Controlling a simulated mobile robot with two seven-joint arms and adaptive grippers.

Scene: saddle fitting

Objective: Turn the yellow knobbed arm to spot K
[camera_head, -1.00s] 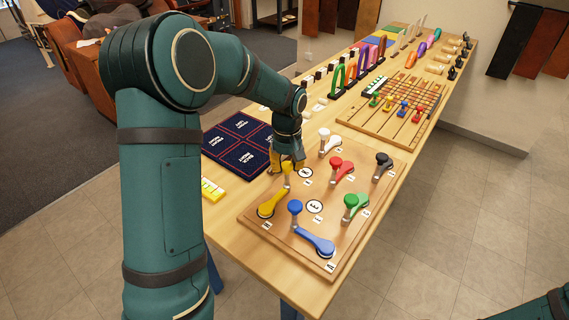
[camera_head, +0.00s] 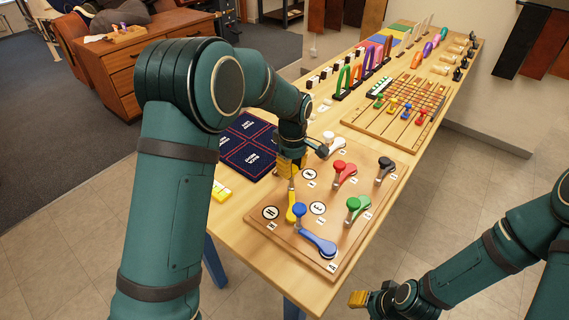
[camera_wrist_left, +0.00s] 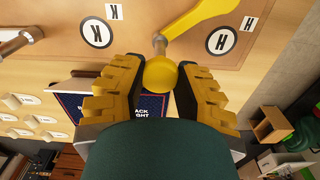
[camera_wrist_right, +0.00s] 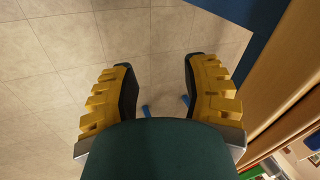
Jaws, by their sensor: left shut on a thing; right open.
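The yellow knobbed arm (camera_head: 291,212) lies on the wooden board (camera_head: 385,213), its post and round knob at the end under my left gripper (camera_head: 290,170). Its wide end is partly behind the blue knob. In the left wrist view the yellow knob (camera_wrist_left: 159,74) sits between the two fingers of my left gripper (camera_wrist_left: 165,85), which are shut on it. Spot K (camera_head: 309,174) is a white disc right of the knob; it also shows in the left wrist view (camera_wrist_left: 96,32). Spot H (camera_head: 270,212) is uncovered. My right gripper (camera_head: 358,298) is open and empty, off the board.
A blue arm (camera_head: 316,241), a green arm (camera_head: 354,211), a red arm (camera_head: 345,175), a black knob (camera_head: 385,163) and a white knob (camera_head: 328,137) stand close by on the board. A dark blue mat (camera_head: 246,155) lies behind left.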

